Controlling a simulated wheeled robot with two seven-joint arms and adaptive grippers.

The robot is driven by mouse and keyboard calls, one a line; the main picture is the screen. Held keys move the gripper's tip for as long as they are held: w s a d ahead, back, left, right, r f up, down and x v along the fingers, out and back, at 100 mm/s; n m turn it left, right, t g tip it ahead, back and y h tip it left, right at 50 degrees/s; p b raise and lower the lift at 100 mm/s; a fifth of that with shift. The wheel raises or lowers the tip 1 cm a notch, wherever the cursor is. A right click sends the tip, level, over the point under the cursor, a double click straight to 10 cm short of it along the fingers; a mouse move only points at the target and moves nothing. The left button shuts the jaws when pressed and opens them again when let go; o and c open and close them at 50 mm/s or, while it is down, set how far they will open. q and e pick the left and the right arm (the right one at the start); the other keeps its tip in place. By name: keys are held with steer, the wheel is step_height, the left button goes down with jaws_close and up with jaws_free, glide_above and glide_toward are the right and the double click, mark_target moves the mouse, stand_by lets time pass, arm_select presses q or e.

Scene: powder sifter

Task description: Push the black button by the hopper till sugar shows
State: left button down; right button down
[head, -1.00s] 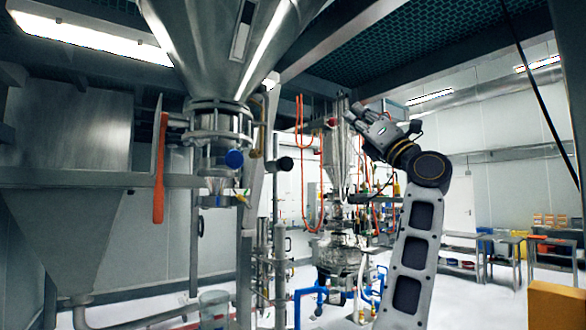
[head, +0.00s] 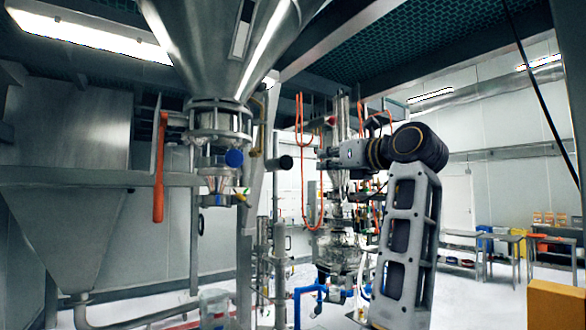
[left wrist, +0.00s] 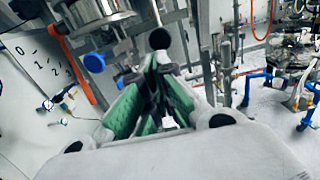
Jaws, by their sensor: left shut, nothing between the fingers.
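The steel hopper (head: 215,50) hangs at upper left, with a clear section (head: 216,160) beneath it; I cannot make out sugar there. The round black button (head: 286,163) sticks out on a metal stub to the right of the hopper outlet. It also shows in the left wrist view (left wrist: 160,38), just beyond the fingertips. My left gripper (head: 321,158) is shut and empty, level with the button and to its right, with a gap showing in the head view. Its green-padded fingers (left wrist: 161,65) point at the button in the wrist view. My right gripper is out of view.
A blue knob (head: 234,158) sits on the outlet, left of the button. An orange handle (head: 159,170) hangs further left. A metal post (head: 246,230) stands below. A clear container (head: 213,302) is at the bottom. Orange hoses (head: 303,140) hang behind my gripper.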

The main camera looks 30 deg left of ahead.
mark_target(287, 167)
arm_select(q)
steer(key=shift+f, duration=0.4)
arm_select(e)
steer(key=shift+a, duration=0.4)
arm_select(q)
steer(key=shift+a, duration=0.15)
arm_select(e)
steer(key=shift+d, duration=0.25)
